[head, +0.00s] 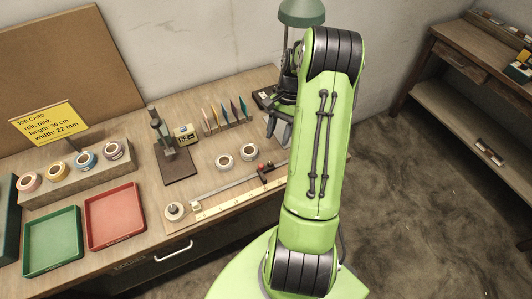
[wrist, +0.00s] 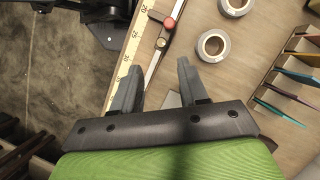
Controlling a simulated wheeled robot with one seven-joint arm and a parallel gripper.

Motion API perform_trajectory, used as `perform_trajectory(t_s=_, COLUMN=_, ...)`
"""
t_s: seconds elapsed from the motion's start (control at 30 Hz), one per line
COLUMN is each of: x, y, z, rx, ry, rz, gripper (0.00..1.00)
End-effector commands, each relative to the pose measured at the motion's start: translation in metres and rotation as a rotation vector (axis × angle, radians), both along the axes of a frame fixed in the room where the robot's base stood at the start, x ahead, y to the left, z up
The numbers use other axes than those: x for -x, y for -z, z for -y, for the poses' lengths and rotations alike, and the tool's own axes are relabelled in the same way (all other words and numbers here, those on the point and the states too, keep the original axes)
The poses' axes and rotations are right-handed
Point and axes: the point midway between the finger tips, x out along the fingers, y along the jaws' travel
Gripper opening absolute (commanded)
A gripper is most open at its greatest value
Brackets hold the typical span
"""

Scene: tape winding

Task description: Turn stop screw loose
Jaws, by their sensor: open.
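The stop on the ruler jig carries a red round knob (head: 262,167), which also shows in the wrist view (wrist: 169,22) with a smaller brass-coloured knob (wrist: 161,43) beside it. I cannot tell for sure which one is the stop screw. The stop sits across a metal rail (head: 226,188) beside a yellow ruler (head: 215,209). My gripper (wrist: 159,66) is open and empty, its two grey fingers pointing toward the stop and apart from both knobs in the picture. In the head view my gripper (head: 278,130) is above the back right of the table, partly hidden by my arm.
Two white rolls (head: 224,161) lie behind the rail. Upright coloured cards (head: 227,112) stand farther back. A black stand (head: 165,140), red tray (head: 115,216), green tray (head: 53,241), tape rolls and yellow job card (head: 45,122) are on the left.

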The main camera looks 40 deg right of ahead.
Motion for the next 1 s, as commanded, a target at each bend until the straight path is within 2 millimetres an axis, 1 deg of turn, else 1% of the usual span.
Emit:
perform_trajectory(t_s=0.03, x=0.002, y=0.015, z=-0.006, rx=-0.005, ry=-0.002, rz=-0.004, gripper=0.43)
perform_trajectory(t_s=0.1, x=0.004, y=0.032, z=-0.013, rx=-0.003, ry=-0.005, rz=-0.002, gripper=0.43)
perform_trajectory(t_s=0.2, x=0.006, y=0.054, z=-0.022, rx=-0.004, ry=-0.005, rz=-0.003, gripper=0.43)
perform_trajectory(t_s=0.3, x=0.008, y=0.070, z=-0.028, rx=-0.003, ry=-0.004, rz=-0.002, gripper=0.43)
perform_trajectory(t_s=0.4, x=0.009, y=0.080, z=-0.032, rx=-0.001, ry=-0.004, rz=0.000, gripper=0.43)
perform_trajectory(t_s=0.47, x=0.009, y=0.082, z=-0.033, rx=0.000, ry=-0.004, rz=0.001, gripper=0.43)
perform_trajectory(t_s=0.7, x=0.009, y=0.083, z=-0.033, rx=0.001, ry=-0.004, rz=0.002, gripper=0.43)
perform_trajectory(t_s=0.87, x=0.009, y=0.082, z=-0.033, rx=0.001, ry=-0.004, rz=0.002, gripper=0.19)
perform_trajectory(t_s=0.9, x=0.009, y=0.082, z=-0.033, rx=0.001, ry=-0.004, rz=0.002, gripper=0.13)
perform_trajectory(t_s=1.0, x=0.009, y=0.082, z=-0.033, rx=0.001, ry=-0.004, rz=0.002, gripper=0.00)
